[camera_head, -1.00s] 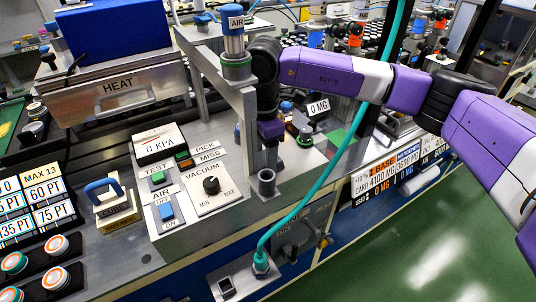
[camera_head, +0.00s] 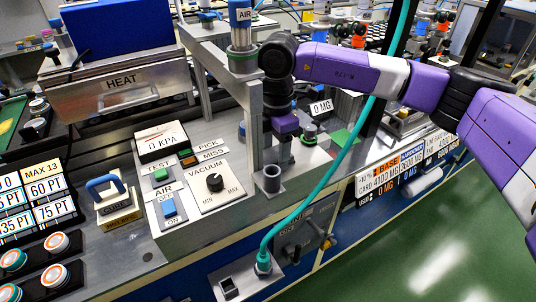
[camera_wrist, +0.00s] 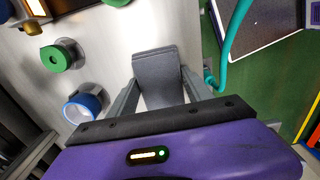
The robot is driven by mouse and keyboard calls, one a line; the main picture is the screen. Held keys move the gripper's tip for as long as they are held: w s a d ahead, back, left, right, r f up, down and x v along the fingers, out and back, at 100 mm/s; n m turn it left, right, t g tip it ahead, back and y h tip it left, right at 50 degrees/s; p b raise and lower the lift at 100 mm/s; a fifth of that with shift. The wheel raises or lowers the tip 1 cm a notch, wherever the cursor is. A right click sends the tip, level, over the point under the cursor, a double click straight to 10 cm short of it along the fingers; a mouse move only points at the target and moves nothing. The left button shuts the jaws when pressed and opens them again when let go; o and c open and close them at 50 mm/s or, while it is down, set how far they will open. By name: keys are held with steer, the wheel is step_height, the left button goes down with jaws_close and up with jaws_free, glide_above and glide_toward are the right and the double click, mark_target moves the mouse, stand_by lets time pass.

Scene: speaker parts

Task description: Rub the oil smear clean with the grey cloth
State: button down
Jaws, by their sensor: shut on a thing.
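In the wrist view, my gripper (camera_wrist: 160,84) is shut on a folded grey piece that looks like the grey cloth (camera_wrist: 157,66). The cloth sits between the two fingers over a pale metal surface. I cannot tell whether it touches that surface. I cannot make out the oil smear in either view; the cloth and gripper cover part of the surface.
A teal hose (camera_wrist: 232,48) runs close on the right, beside a green surface. In the head view, the grey post (camera_head: 253,125) and vacuum panel (camera_head: 213,183) stand left of my gripper.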

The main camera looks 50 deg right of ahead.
steer(key=shift+s+d+f, duration=0.2)
steer(key=shift+s+d, duration=0.05)
steer(key=shift+d, duration=0.45)
steer(key=shift+s+d+f, duration=0.15)
steer(key=shift+s+d, duration=0.1)
steer(key=shift+d, duration=0.45)
steer(key=shift+r, duration=0.1)
steer(key=shift+w+a+r+p, duration=0.1)
steer(key=shift+r+p, duration=0.7)
steer(key=shift+r, duration=0.8)
steer(key=shift+w+r+p, duration=0.1)
steer(key=shift+r+p, duration=0.65)
steer(key=shift+r, duration=0.8)
steer(key=shift+r+p, duration=0.55)
steer(key=shift+r, duration=0.95)
steer(key=shift+f, duration=0.15)
step_height(320, 180, down, 7)
steer(key=b, duration=0.5)
steer(key=shift+r+b, duration=0.2)
steer(key=shift+b, duration=0.15)
steer(key=shift+f+b, duration=0.8)
steer(key=shift+f, duration=0.2)
